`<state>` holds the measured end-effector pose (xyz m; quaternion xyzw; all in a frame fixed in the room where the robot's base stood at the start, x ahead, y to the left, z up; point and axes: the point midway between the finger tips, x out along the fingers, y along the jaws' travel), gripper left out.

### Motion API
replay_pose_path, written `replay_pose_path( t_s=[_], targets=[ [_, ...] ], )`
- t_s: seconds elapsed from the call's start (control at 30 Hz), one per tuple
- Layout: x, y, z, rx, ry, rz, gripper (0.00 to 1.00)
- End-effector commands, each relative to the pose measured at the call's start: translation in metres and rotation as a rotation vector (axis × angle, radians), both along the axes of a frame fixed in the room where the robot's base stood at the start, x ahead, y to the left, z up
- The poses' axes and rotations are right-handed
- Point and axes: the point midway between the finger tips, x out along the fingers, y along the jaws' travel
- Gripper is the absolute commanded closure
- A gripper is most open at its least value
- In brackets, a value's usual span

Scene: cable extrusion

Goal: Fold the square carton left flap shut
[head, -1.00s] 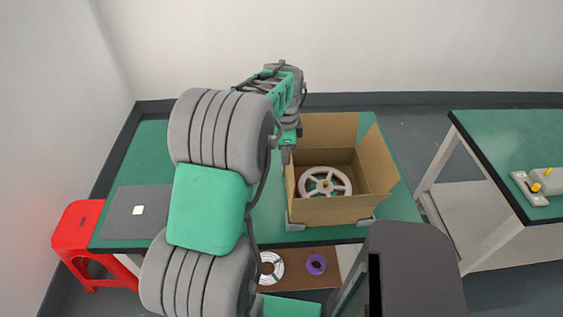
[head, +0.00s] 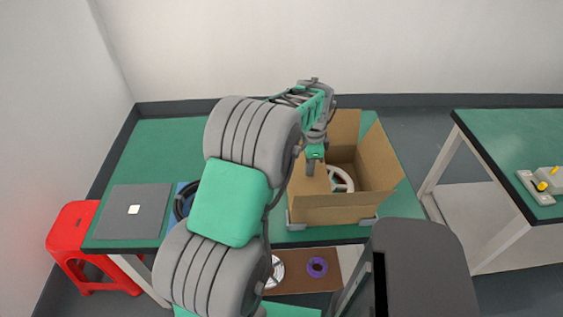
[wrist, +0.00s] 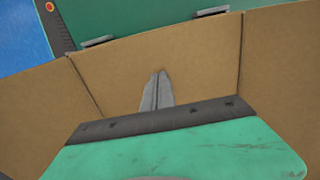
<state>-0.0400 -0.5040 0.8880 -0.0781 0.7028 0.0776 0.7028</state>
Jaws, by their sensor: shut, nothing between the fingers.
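The square carton (head: 330,210) stands on the green table with its top partly open. Its left flap (head: 312,182) leans inward over the left part of the opening and hides part of the white spool (head: 342,180) inside. The far flap (head: 346,128) and right flap (head: 380,158) stand up. My gripper (head: 310,170) is shut and empty at the left flap, fingers pointing down; I cannot tell whether they touch it. In the wrist view its closed fingertips (wrist: 157,78) show against brown cardboard (wrist: 195,60).
Grey brackets (head: 296,226) sit at the carton's near corners. A grey panel (head: 120,215) and a black coil (head: 183,203) lie on the table to the left. A red stool (head: 70,240) stands at left, another table (head: 520,150) at right. A lower shelf holds a purple roll (head: 317,267).

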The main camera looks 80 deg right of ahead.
Motion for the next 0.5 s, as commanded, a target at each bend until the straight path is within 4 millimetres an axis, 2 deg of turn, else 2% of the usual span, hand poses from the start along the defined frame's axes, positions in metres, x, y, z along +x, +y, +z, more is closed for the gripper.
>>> replay_pose_path(
  t_s=[0.17,0.5],
  targets=[
    [0.0,0.0,0.002,0.001,0.0,0.0,1.0],
    [0.0,0.0,0.056,0.001,0.0,0.0,1.0]
  ],
)
